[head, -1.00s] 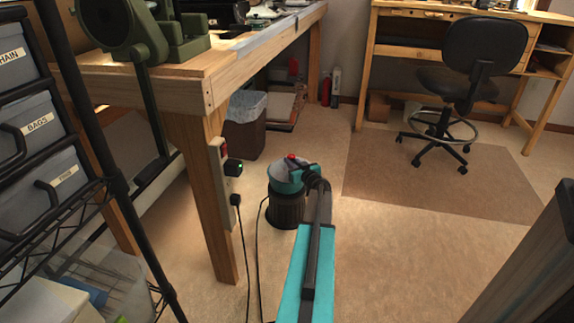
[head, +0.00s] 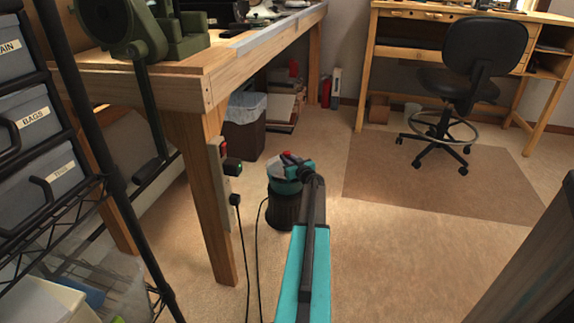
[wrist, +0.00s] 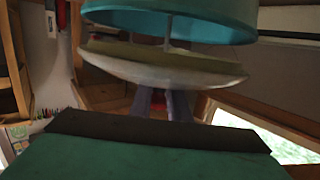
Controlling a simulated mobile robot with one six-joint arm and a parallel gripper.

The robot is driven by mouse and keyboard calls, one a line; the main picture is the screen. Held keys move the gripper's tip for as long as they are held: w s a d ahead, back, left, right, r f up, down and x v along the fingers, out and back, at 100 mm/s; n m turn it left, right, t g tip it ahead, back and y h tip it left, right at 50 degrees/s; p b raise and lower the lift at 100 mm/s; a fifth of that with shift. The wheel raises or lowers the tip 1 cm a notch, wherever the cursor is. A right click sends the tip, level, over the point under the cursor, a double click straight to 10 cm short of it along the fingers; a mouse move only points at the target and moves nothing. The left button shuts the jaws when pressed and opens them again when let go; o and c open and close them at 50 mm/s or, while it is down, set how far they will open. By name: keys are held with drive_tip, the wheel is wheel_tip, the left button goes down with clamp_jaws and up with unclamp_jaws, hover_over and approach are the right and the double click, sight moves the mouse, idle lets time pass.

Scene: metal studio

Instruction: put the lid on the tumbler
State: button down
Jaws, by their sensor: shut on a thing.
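The tumbler (head: 285,210) stands on the floor, with a dark ribbed base and a teal upper part. A pale round lid (head: 277,169) with a red knob (head: 286,154) is at its top. My gripper (head: 292,158) is shut on the lid's knob; grey fingers also show in the wrist view (wrist: 165,104) with red between them. In the wrist view the lid (wrist: 165,68) lies between my gripper and the teal bowl (wrist: 170,20). A gap with thin upright lines shows between lid and bowl there. Whether they touch elsewhere is hidden.
A wooden bench leg (head: 205,200) with a power strip and hanging cords (head: 245,245) stands left of the tumbler. A brown bin (head: 245,125) is behind. A swivel chair (head: 455,90) is at back right. Carpet (head: 400,250) at right is clear.

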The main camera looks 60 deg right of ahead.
drive_tip(key=shift+f+b, duration=0.4)
drive_tip(key=shift+f, duration=0.85)
drive_tip(key=shift+f, duration=0.1)
drive_tip(key=c, duration=1.7)
unclamp_jaws()
drive_tip(key=shift+o, duration=0.2)
drive_tip(key=p+v, duration=0.2)
drive_tip(key=v, duration=1)
